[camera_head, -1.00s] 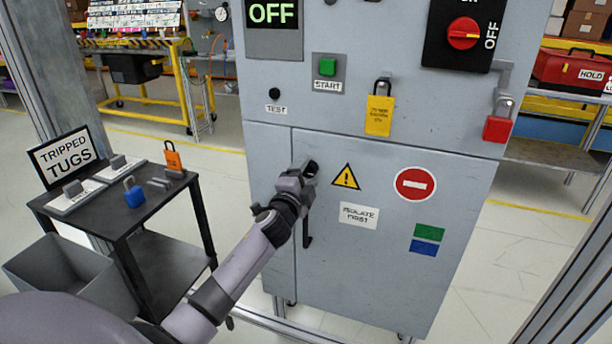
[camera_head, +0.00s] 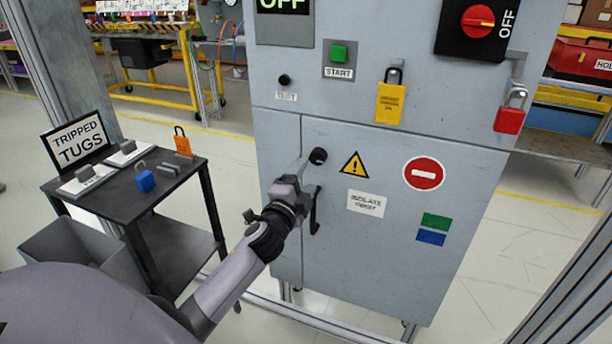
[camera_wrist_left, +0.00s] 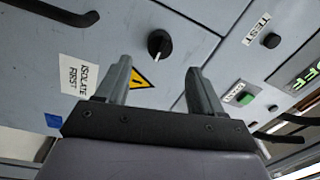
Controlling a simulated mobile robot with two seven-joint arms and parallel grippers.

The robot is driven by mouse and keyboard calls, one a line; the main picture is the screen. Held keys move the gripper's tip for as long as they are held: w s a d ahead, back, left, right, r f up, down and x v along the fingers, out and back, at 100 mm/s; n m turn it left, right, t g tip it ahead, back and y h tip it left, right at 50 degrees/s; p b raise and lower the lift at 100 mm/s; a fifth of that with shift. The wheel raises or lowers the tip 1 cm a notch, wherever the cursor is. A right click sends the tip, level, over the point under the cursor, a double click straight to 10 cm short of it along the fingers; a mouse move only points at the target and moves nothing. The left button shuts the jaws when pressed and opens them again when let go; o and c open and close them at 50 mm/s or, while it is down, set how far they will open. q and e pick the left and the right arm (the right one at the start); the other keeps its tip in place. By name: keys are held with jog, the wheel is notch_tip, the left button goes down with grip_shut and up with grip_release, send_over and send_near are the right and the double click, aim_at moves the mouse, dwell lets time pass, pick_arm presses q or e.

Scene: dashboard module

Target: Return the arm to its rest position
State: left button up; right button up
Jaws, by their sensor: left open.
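My left arm comes in from the lower left in the head view. Its gripper (camera_head: 300,176) is in front of the grey cabinet (camera_head: 400,270), near the door's black handle (camera_head: 314,212) and a round black knob (camera_head: 318,156). In the left wrist view the two fingers of this gripper (camera_wrist_left: 160,85) stand apart with nothing between them. The black knob (camera_wrist_left: 159,43) shows beyond the fingertips, on the cabinet face, clear of them. The black handle (camera_wrist_left: 50,10) is at the upper left there. My right gripper is not in view.
A dark side table (camera_head: 130,205) with padlocks and a "TRIPPED TUGS" sign (camera_head: 76,141) stands left of the cabinet, beside a grey bin (camera_head: 85,255). A yellow padlock (camera_head: 390,103) and a red padlock (camera_head: 509,119) hang on the cabinet. Metal posts stand at both sides.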

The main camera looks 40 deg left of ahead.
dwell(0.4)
pick_arm(q)
jog(key=s+d+f+n+g+h+p, duration=0.2)
jog(key=s+d+f, duration=0.3)
jog(key=s, duration=0.4)
jog(key=s+d+f+n+g+h+p, duration=0.2)
jog(key=s+d, duration=0.4)
jog(key=s, duration=0.3)
jog(key=s+d+f+n+g+h+p, duration=0.2)
jog(key=s+d+f+n, duration=0.4)
jog(key=s, duration=0.3)
jog(key=shift+d+f+g+h+p, duration=0.15)
jog(key=shift+f+g+h+p, duration=0.15)
jog(key=shift+f+g+p, duration=0.6)
